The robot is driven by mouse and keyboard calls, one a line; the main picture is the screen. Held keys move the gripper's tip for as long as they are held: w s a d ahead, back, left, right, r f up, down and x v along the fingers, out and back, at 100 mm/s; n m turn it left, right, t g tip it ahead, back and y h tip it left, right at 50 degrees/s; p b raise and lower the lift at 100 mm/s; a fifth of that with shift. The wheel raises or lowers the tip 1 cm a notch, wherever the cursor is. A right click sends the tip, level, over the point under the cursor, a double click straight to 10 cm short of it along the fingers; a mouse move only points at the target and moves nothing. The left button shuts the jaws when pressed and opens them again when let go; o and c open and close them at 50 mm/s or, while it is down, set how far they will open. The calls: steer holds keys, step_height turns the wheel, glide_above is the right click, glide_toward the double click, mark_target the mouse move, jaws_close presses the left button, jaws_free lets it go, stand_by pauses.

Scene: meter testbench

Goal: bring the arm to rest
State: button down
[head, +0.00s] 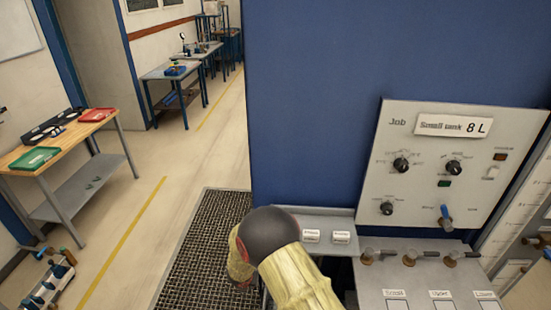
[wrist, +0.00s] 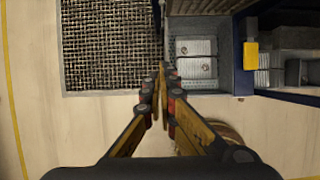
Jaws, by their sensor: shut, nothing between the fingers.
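My gripper (wrist: 161,72) is shut and empty in the wrist view, with its fingers pointing up the picture. Its tips are seen over the line between a dark woven floor mat (wrist: 110,45) and a grey tray (wrist: 240,75). In the head view my arm rises at the bottom centre in front of the testbench, and its bent joint hides part of the mat and of a small grey shelf (head: 340,250). The fingers cannot be made out in the head view.
A control panel (head: 420,205) with knobs and a "Small tank 8 L" label stands right, beside a blue wall (head: 330,100). Below it is a grey labelled bench (head: 375,275). A wooden table (head: 60,145) with red and green trays stands left. The floor between is clear.

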steer(key=s+d+m+g+h, duration=0.1)
steer(key=s+d+m+h, duration=0.1)
steer(key=s+d+m, duration=0.35)
steer(key=s+d+r+m+b, duration=0.5)
steer(key=s+d+r+m, duration=0.3)
steer(key=r, duration=0.3)
steer(key=s+d+r+m+t+y+b, duration=0.1)
steer(key=s+d+r+m+b, duration=0.4)
steer(key=s+d+r+m, duration=0.3)
steer(key=s+d+r+m+t+y+b, duration=0.1)
steer(key=s+d+r+m+b, duration=0.4)
steer(key=s+d+r+m, duration=0.3)
steer(key=s+r+m, duration=0.3)
steer(key=r+m, duration=0.2)
steer(key=r, duration=0.1)
steer(key=shift+s+r, duration=0.2)
steer(key=shift+r, duration=0.05)
steer(key=shift+a+m, duration=0.1)
steer(key=shift+m, duration=0.15)
